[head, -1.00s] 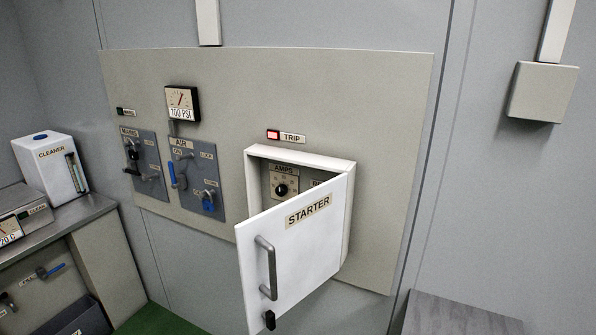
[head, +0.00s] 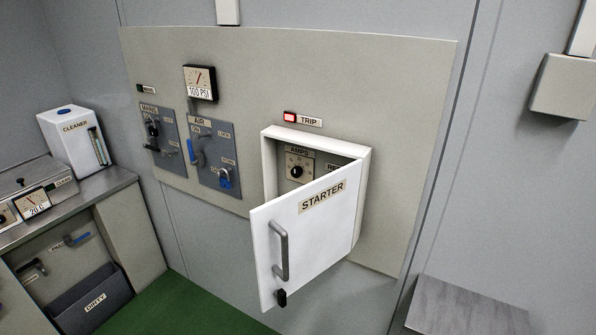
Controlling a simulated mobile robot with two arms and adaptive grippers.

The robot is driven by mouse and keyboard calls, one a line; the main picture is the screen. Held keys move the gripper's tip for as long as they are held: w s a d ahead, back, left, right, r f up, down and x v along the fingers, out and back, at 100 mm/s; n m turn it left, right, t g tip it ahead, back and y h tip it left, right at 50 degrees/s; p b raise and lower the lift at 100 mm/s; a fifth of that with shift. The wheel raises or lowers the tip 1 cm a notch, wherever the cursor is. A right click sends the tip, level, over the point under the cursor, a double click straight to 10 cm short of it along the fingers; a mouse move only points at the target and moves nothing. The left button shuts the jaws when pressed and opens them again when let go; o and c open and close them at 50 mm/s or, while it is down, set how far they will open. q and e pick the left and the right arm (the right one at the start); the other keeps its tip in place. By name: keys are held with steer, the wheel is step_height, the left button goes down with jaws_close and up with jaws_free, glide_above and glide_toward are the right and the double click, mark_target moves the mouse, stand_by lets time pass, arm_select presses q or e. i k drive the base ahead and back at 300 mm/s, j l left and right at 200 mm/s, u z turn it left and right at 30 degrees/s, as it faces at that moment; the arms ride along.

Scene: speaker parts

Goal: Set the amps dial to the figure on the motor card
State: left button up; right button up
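The amps dial (head: 296,171) is a black knob on a pale scale plate under an AMPS label, inside the white starter box (head: 268,160). Its scale figures are too small to read. The box door (head: 310,235), marked STARTER, stands open toward me, with a grey handle (head: 281,250) and a black latch (head: 281,297). The door hides the lower right inside of the box, including part of a second label. No motor card can be made out. Neither of my grippers is in view.
A red lit TRIP lamp (head: 289,117) is above the box. A counter (head: 95,186) with a cleaner jug (head: 75,140) is at left. A grey surface (head: 465,308) is at lower right.

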mark_target(296, 173)
steer(key=i+j+z, duration=0.5)
steer(key=j, duration=0.4)
steer(key=i, duration=0.65)
